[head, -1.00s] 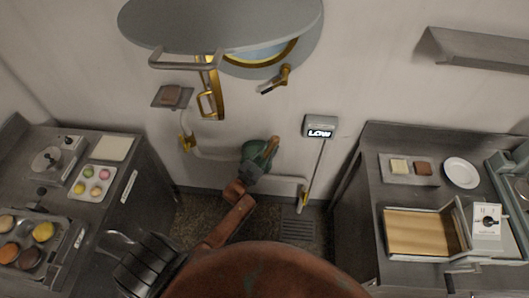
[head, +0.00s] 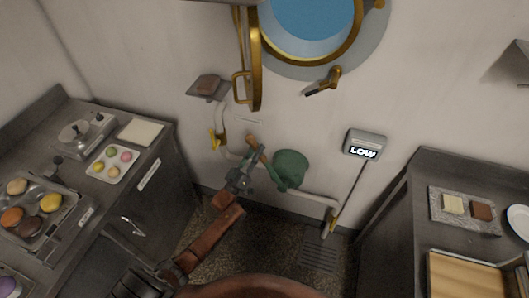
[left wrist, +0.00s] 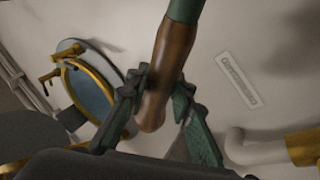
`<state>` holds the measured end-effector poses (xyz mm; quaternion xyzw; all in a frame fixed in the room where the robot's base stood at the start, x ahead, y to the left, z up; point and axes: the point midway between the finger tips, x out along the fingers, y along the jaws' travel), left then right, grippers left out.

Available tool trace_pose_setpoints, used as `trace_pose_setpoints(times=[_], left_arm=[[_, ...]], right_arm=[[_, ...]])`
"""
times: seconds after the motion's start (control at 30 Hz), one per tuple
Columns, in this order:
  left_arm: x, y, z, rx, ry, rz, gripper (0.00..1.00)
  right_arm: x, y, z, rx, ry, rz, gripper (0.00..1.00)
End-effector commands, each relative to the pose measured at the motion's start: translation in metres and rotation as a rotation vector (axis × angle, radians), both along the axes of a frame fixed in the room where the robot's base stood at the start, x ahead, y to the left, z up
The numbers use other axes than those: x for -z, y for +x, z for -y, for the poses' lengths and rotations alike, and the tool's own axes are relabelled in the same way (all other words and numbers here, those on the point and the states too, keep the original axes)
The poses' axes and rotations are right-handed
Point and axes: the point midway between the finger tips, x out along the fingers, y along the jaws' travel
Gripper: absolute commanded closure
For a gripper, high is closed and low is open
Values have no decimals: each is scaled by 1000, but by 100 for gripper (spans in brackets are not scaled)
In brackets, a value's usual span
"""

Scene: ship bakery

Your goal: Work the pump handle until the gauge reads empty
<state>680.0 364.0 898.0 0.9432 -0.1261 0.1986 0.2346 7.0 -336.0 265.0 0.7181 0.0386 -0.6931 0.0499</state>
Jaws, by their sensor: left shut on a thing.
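The pump has a round green body (head: 290,168) low on the back wall, with a wooden-gripped handle (head: 257,148) leaning up and to the left of it. My left gripper (head: 251,160) is at this handle. In the left wrist view the brown wooden grip (left wrist: 171,60) runs between the fingers of my left gripper (left wrist: 160,88), which is shut on it; the grip's rounded end shows beyond the fingers. The gauge (head: 364,144) is a grey box on the wall, right of the pump, and its display reads LOW. My right gripper is not in view.
White pipes run along the wall beside the pump, with a yellow valve (head: 217,138) at left. A floor grate (head: 320,252) lies below the gauge. Counters with trays stand on both sides. A brass-rimmed porthole (head: 312,28) and small shelf (head: 209,88) are above.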

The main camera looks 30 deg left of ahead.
Motion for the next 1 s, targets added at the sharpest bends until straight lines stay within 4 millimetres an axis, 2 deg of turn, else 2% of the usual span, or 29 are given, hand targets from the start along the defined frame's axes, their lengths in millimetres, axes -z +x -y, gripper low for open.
trace_pose_setpoints(times=[0.03,0.1,0.67,0.7,0.93,1.0], left_arm=[[8,-1,-5,-3,-13,-5,100],[10,-2,-9,-3,-30,-2,100],[13,-4,-18,-7,-58,-1,100],[13,-4,-18,-7,-58,-1,76],[11,-3,-16,-4,-57,1,60],[11,-3,-15,-2,-58,2,60]], right_arm=[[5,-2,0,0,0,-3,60],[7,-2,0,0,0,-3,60],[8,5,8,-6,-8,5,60],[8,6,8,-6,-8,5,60],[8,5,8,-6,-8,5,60],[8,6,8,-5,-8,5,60]])
